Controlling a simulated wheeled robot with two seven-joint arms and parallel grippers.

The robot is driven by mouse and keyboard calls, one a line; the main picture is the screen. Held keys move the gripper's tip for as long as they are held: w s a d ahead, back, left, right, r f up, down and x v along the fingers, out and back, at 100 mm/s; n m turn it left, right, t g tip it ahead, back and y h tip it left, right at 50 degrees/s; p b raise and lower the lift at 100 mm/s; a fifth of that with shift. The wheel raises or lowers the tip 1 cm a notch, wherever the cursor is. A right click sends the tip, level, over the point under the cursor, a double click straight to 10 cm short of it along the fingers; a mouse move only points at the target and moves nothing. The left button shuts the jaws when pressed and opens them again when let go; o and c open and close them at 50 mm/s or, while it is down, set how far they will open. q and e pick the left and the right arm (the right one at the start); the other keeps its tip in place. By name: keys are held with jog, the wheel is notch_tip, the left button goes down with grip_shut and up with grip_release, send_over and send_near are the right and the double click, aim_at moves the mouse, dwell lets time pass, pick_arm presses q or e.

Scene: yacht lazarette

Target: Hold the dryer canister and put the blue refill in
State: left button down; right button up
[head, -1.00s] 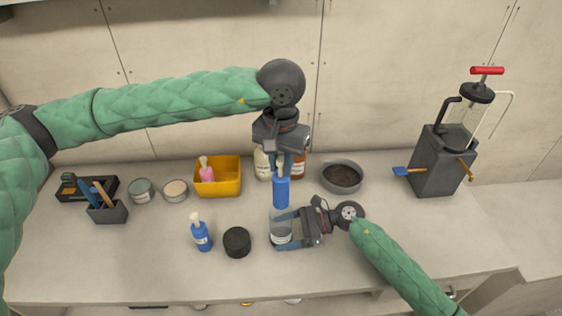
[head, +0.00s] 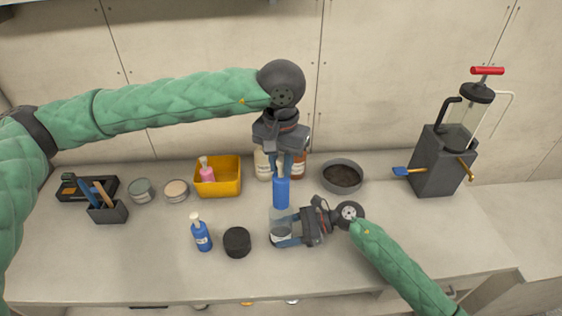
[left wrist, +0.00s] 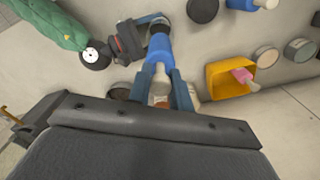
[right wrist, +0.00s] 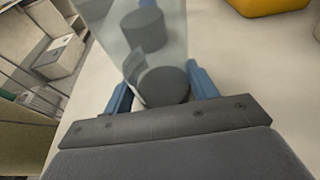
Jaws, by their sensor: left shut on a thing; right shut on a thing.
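The dryer canister (head: 282,226) is a clear cylinder with a dark bottom, upright near the middle of the counter. My right gripper (head: 290,228) is shut around its side; the right wrist view shows the canister (right wrist: 160,50) between the blue fingers (right wrist: 162,95). The blue refill (head: 281,193) hangs upright above it. My left gripper (head: 283,163) is shut on the refill's pale neck from above. In the left wrist view the refill (left wrist: 160,47) points away from the fingers (left wrist: 163,92). Its lower end meets the canister's mouth in the head view; I cannot tell if it is inside.
A yellow bin (head: 230,178) holds a pink bottle (head: 207,172). A grey bowl (head: 342,177) and pump unit (head: 440,165) are to the right. The front counter is clear.

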aim_at(281, 202)
pick_arm(q)
jog(key=shift+f, duration=6.85)
jog(key=c, duration=1.2)
grip_release()
notch_tip(281, 202, up, 12)
pick_arm(e)
jog(key=o, duration=0.9)
jog(key=shift+o, duration=0.2)
